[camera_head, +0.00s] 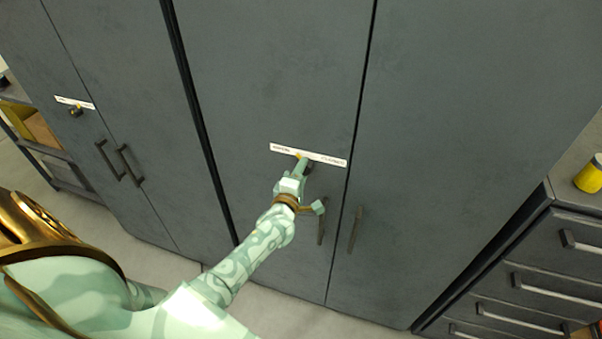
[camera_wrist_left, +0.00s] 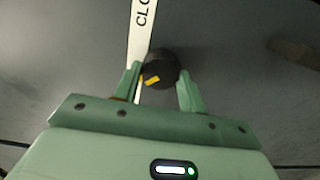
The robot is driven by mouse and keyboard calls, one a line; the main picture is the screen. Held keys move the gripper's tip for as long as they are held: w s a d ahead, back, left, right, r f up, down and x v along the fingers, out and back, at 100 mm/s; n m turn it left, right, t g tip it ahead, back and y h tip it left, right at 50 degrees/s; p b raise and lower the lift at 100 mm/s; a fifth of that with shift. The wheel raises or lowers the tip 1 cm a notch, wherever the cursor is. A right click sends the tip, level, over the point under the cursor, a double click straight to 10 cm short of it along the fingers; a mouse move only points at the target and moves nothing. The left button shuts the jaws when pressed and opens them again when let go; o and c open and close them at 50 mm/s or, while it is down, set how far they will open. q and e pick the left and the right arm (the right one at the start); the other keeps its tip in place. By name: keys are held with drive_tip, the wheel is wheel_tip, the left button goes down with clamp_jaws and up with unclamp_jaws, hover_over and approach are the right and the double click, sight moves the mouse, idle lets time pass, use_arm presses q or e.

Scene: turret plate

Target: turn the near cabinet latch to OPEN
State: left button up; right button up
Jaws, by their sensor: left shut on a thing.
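The near cabinet (camera_head: 270,70) is dark grey and has a white label strip (camera_head: 330,160) across its left door. The strip's right end seems to read CLOSED; the text at its left end is too small to read surely. In the left wrist view, the strip (camera_wrist_left: 141,35) shows the letters CLO. The latch is a round black knob (camera_wrist_left: 160,66) with a yellow mark. My left gripper (camera_head: 303,167) is shut on the latch knob, one finger on each side, and hides much of it in the head view. My right gripper is not in view.
Two bar handles hang below the latch, one (camera_head: 355,230) on the right door and one beside my left wrist. A farther cabinet (camera_head: 110,70) at left has its own latch (camera_head: 75,112). A drawer unit (camera_head: 540,260) with a yellow can (camera_head: 590,175) stands at right.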

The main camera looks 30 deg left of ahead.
use_arm(q)
drive_tip(key=shift+r, duration=0.1)
idle(0.3)
drive_tip(key=o, duration=0.9)
drive_tip(key=shift+o, duration=0.4)
drive_tip(key=shift+w, duration=0.2)
drive_tip(key=v, duration=1.6)
drive_tip(key=shift+s+d, duration=0.15)
